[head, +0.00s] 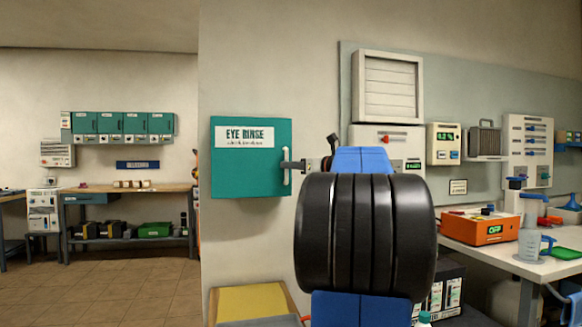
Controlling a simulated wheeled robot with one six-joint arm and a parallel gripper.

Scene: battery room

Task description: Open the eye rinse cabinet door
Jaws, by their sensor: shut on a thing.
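The eye rinse cabinet (235,172) is a teal box on the wall, left of the middle of the head view. Its door carries a white "EYE RINSE" label (246,136) and looks closed. A white vertical handle (287,167) sits at the door's right edge. My gripper (288,165) reaches in from the right and is shut on the handle. My dark arm and its blue links hide the wall and part of the bench right of the cabinet.
A yellow-topped box (252,304) stands below the cabinet. On the right, a white bench (485,240) holds an orange charger (480,228) and a bottle (530,238). Wall units hang above it. Open tiled floor (120,285) lies at the left, before a workbench (125,190).

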